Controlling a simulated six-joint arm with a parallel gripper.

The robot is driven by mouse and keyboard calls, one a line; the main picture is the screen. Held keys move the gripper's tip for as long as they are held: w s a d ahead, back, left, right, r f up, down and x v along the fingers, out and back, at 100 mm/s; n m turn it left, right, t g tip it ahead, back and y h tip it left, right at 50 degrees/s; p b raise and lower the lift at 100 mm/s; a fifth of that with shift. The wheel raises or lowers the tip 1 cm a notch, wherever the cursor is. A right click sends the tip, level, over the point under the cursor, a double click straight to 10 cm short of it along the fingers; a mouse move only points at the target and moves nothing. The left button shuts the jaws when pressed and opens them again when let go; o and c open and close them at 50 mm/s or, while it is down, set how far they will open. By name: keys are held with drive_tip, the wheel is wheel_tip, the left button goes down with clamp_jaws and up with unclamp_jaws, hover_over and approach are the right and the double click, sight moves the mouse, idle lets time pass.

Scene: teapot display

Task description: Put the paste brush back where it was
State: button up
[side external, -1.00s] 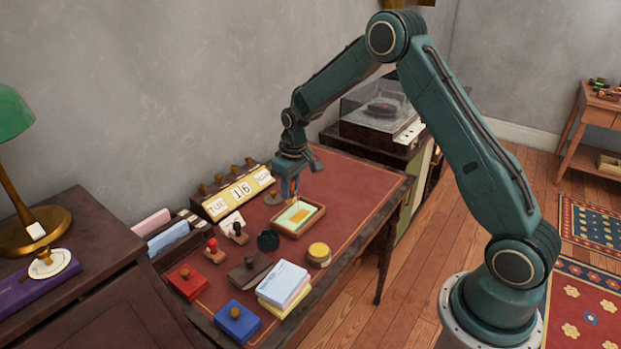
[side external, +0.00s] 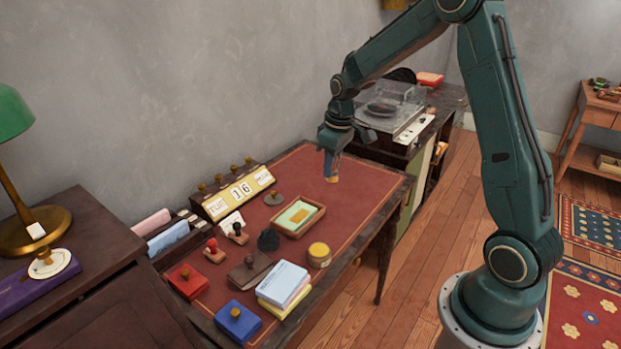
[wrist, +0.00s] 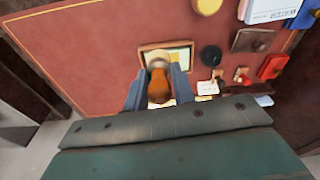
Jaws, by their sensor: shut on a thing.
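My gripper (side external: 331,152) is raised above the far right part of the red desk top, clear of it. It is shut on the paste brush, whose orange-brown handle (wrist: 161,88) shows between the fingers in the wrist view; a pale part lies beyond it. In the side view only a small bit of the brush (side external: 329,171) shows below the fingers. A round yellow-lidded pot (side external: 319,254) stands near the desk's front edge. A shallow wooden tray (side external: 314,224) holds a green sheet with a yellow piece on it. A small grey disc with a knob (side external: 273,198) sits behind the tray.
A block calendar (side external: 240,195) stands along the wall. Stamps, a red pad (side external: 188,282), a blue pad (side external: 238,322) and stacked cards (side external: 283,282) crowd the left part. The desk's right part is bare. A record player (side external: 390,108) stands beyond.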

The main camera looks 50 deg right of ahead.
drive_tip(key=s+d+r, duration=0.1)
drive_tip(key=s+r, duration=0.2)
drive_tip(key=s, duration=0.2)
drive_tip(key=f, duration=1.6)
drive_tip(key=shift+w+d+f, duration=0.1)
drive_tip(key=shift+w+f, duration=0.2)
drive_tip(key=shift+f, duration=0.05)
drive_tip(key=shift+f, duration=1.9)
drive_tip(key=shift+f, duration=0.15)
drive_tip(key=o, duration=1)
drive_tip(key=shift+r, duration=0.2)
